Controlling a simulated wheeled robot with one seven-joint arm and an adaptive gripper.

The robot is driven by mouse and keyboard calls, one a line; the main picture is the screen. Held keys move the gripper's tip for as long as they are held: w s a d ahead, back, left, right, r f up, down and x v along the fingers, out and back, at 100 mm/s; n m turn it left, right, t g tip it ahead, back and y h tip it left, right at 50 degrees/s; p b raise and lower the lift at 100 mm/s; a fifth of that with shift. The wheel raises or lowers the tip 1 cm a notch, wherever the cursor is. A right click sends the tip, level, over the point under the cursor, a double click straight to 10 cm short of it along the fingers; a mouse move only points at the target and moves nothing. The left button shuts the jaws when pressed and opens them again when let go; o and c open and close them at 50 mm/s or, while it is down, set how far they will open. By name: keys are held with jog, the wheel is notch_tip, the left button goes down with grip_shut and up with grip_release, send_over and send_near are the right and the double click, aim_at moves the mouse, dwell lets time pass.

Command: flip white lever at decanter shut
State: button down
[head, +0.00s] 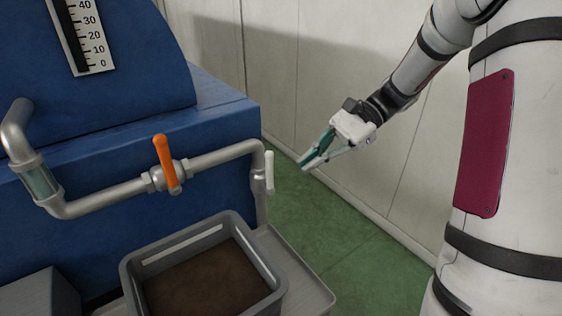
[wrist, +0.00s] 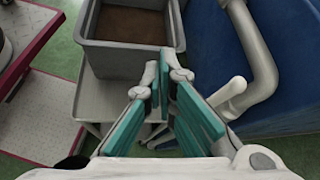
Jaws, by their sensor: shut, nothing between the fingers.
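The white lever (head: 269,172) hangs roughly upright at the right end of the grey pipe, at its downward bend beside the blue decanter (head: 225,115). In the wrist view, a short white lever (wrist: 229,91) shows beside the bent pipe, to the right of my fingers. My gripper (head: 304,163) has teal finger pads and is shut and empty. It is to the right of the white lever in the head view, with a gap between them. My fingertips also show in the wrist view (wrist: 166,70), apart from the lever.
An orange lever (head: 166,163) stands on the horizontal pipe (head: 105,197), left of the white one. A grey bin (head: 138,283) with brown contents sits below on a grey stand (head: 305,279). A pale wall (head: 330,90) rises behind my arm. Green floor (head: 350,250) is clear.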

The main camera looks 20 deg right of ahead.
aim_at(270, 174)
jog(key=w+d+f+m+t+y, duration=0.5)
jog(key=w+d+f+m, duration=0.1)
jog(key=d, duration=0.5)
jog(key=shift+w+d+f+m+y+b, duration=0.35)
jog(key=shift+w+f+b, duration=0.1)
jog(key=shift+w+f, duration=0.4)
jog(key=p+x, duration=0.1)
jog(key=x, duration=1.3)
jog(key=shift+p, duration=0.4)
jog(key=shift+f, duration=0.1)
jog(key=shift+s+a, duration=0.1)
jog(key=shift+a+p, duration=0.2)
jog(key=shift+p, duration=0.1)
